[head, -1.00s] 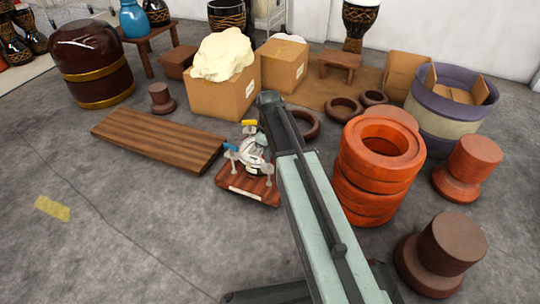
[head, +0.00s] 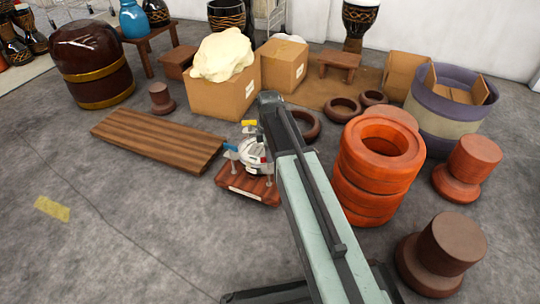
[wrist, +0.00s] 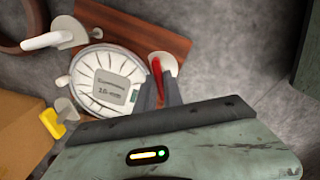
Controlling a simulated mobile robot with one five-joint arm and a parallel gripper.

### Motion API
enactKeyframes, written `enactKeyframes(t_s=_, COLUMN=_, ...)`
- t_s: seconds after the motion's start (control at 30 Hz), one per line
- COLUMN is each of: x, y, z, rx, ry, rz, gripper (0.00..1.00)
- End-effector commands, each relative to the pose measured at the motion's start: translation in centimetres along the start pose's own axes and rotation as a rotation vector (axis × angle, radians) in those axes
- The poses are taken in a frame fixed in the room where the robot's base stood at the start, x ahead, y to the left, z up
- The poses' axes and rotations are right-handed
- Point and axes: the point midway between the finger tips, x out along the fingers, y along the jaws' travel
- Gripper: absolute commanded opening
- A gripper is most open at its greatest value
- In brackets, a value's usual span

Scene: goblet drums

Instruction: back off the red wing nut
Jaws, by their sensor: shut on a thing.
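The red wing nut (wrist: 157,75) shows in the wrist view as an upright red lever in front of a pale round washer, beside the round dial. My gripper (wrist: 159,88) is shut on it, with one dark finger on each side. The dial (wrist: 107,78) is white and silver with a grey label plate, on a reddish-brown wooden board (wrist: 150,35). In the head view, the board (head: 240,187) lies on the floor, and my arm hides the gripper and part of the fixture.
A yellow wing nut (wrist: 52,122) and a white one (wrist: 47,40) stand around the dial. A blue one (head: 230,147) shows in the head view. A cardboard box (head: 222,98) stands behind, orange rings (head: 378,175) to the right, and a plank (head: 155,140) to the left.

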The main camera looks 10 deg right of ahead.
Motion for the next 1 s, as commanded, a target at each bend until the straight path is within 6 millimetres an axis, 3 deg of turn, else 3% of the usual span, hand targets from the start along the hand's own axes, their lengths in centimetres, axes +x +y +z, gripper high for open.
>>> enactKeyframes(t_s=0.63, x=0.02, y=-0.37, z=-0.35, rx=-0.052, ry=0.006, rz=-0.009, gripper=0.0)
enactKeyframes(t_s=0.67, x=0.02, y=-0.37, z=-0.36, rx=-0.052, ry=0.006, rz=-0.009, gripper=0.17)
enactKeyframes(t_s=0.73, x=0.01, y=-0.35, z=-0.35, rx=-0.052, ry=0.006, rz=-0.009, gripper=0.34)
enactKeyframes(t_s=1.0, x=-0.01, y=-0.19, z=-0.21, rx=-0.05, ry=0.003, rz=-0.005, gripper=0.34)
